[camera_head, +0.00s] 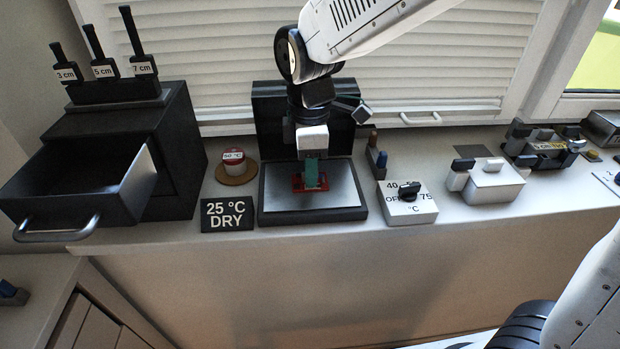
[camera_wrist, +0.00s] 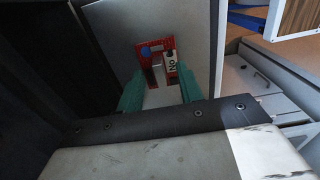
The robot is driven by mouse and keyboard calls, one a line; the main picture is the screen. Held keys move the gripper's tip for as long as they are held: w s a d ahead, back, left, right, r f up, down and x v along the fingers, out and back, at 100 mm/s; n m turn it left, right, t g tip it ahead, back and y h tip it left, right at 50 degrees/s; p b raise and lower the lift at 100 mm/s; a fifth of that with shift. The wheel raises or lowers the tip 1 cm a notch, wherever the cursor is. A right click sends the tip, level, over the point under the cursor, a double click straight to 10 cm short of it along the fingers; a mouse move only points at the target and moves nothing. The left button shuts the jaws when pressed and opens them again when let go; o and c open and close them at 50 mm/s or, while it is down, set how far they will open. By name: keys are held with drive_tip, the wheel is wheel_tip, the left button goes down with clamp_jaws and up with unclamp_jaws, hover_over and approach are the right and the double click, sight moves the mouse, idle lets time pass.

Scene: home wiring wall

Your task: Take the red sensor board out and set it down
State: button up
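The red sensor board (camera_head: 298,185) lies on a grey metal plate (camera_head: 343,190) with a dark rim, in front of a black upright panel. My gripper (camera_head: 312,181) points down over the board and partly hides it. In the wrist view the red board (camera_wrist: 143,52) shows a blue dot and a block with a label reading "No" (camera_wrist: 172,65). My gripper's green fingers (camera_wrist: 161,82) stand apart, one on each side of that block. Whether they touch it I cannot tell.
A black cabinet with an open, empty-looking drawer (camera_head: 75,185) stands left. A white lidded box (camera_head: 491,183) stands farther right. The shelf's front edge is close.

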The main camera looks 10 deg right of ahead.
drive_tip(key=shift+c, duration=0.3)
clamp_jaws()
drive_tip(key=shift+r, duration=0.1)
